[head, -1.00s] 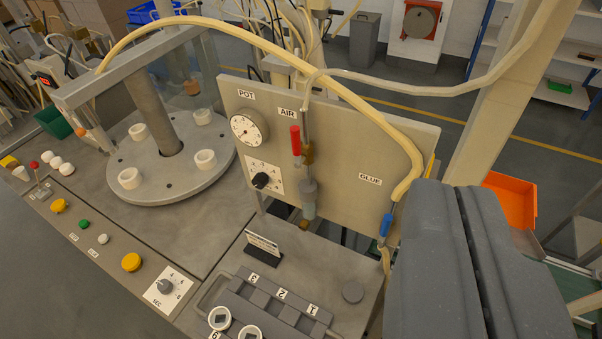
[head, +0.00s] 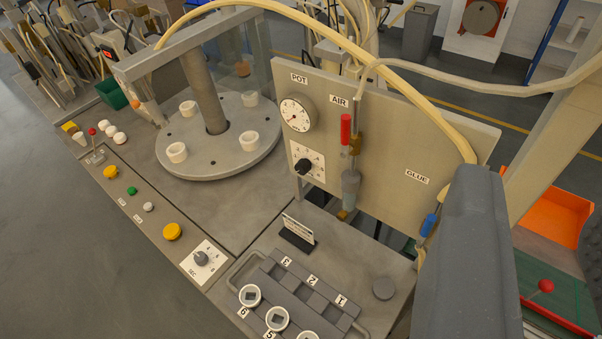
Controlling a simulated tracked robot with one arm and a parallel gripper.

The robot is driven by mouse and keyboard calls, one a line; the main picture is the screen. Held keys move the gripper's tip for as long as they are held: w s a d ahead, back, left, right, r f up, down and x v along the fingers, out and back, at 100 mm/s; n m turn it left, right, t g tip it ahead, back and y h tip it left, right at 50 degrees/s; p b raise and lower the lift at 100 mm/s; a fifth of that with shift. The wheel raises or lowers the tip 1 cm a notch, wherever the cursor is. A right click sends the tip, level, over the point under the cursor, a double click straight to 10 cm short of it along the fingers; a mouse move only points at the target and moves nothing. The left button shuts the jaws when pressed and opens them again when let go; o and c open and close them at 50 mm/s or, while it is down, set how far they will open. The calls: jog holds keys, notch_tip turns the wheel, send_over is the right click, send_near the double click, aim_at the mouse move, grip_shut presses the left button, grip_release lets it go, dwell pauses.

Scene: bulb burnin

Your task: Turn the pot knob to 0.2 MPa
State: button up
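The pot knob (head: 303,166) is a small black knob on a white scale plate (head: 317,159), low on the left of the upright grey panel (head: 390,160). Above it is the round white pressure gauge (head: 296,114) under the POT label (head: 299,78). The gauge reading and knob mark are too small to read. My gripper (head: 470,185) shows as a dark grey block at the lower right, in front of the panel's right end. It is well apart from the knob. Its fingertips cannot be made out separately.
A red-topped air fitting (head: 346,130) stands right of the knob. A yellow hose (head: 400,90) arches over the panel to a blue nozzle (head: 429,224). Below are a small sign (head: 298,232) and a numbered tray (head: 300,290). A turntable (head: 222,150) stands at left.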

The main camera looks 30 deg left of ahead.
jog(key=o, duration=0.6)
jog(key=shift+n+g+h, duration=0.5)
jog(key=shift+n, duration=0.3)
jog(key=w+f, duration=0.1)
jog(key=f, duration=0.1)
jog(key=w+f, duration=0.2)
jog(key=shift+a+f+b, duration=0.1)
jog(key=shift+a+b, duration=0.1)
jog(key=shift+b, duration=0.2)
jog(key=shift+c, duration=0.2)
jog(key=w+a+f+n+g+h+b, duration=0.25)
jog(key=w+f+n, duration=0.4)
jog(key=f, duration=0.45)
jog(key=n+t+b, duration=0.6)
jog(key=n+b, duration=0.1)
jog(key=n, duration=2)
send_near(299, 170)
jog(key=shift+h, duration=0.25)
jog(key=x, duration=0.7)
jog(key=shift+w, duration=0.35)
jog(key=shift+x, duration=0.85)
jog(key=c, duration=1)
